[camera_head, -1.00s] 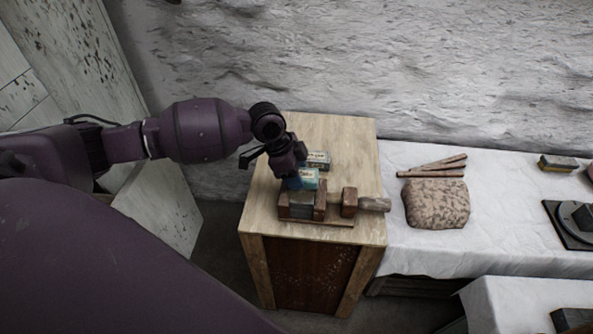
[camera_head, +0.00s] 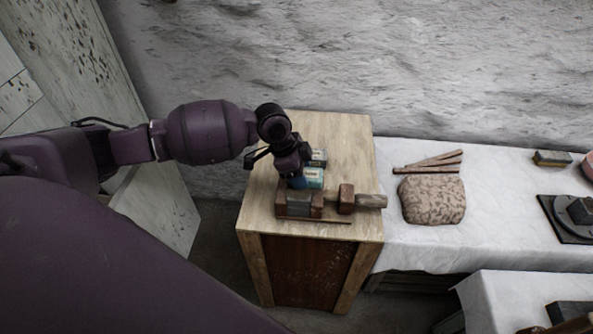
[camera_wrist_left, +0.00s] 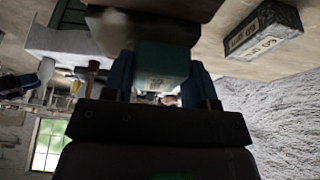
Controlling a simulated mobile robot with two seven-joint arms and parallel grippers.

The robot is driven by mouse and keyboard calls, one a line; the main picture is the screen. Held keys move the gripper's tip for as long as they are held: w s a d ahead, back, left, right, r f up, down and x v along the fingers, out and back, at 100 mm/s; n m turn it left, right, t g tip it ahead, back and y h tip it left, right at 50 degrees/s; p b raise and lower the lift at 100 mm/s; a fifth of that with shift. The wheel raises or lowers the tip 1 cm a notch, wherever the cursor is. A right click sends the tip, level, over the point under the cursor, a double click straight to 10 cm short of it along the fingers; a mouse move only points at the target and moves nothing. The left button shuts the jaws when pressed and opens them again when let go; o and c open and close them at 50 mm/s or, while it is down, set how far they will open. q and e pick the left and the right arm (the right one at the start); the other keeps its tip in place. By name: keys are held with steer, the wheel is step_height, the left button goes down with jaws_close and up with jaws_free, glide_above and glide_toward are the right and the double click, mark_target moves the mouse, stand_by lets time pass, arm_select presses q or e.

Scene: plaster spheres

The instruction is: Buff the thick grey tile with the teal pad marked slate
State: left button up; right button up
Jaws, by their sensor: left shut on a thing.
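My left gripper (camera_head: 299,182) is shut on the teal pad (camera_head: 314,177), which carries a pale label. In the left wrist view the pad (camera_wrist_left: 162,66) sits between the two blue fingertips of the gripper (camera_wrist_left: 162,82); the label is too blurred to read. The thick grey tile (camera_head: 299,204) lies between brown blocks of a wooden clamp (camera_head: 346,199) on the bench, just in front of the pad. I cannot tell whether pad and tile touch. My right gripper is not in view.
A grey labelled block (camera_head: 318,157) stands behind the pad; it also shows in the left wrist view (camera_wrist_left: 263,31). The wooden bench (camera_head: 345,135) is clear at its back. On the white-covered table to the right are a speckled lump (camera_head: 432,200) and several sticks (camera_head: 430,169).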

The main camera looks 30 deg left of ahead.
mark_target(285, 182)
arm_select(q)
steer(key=shift+d, duration=0.1)
steer(key=shift+s+a+f+p, duration=0.15)
steer(key=shift+s+a, duration=0.1)
steer(key=shift+a, duration=0.3)
steer(key=shift+s+a+p, duration=0.15)
steer(key=shift+s+a, duration=0.1)
steer(key=shift+a, duration=0.25)
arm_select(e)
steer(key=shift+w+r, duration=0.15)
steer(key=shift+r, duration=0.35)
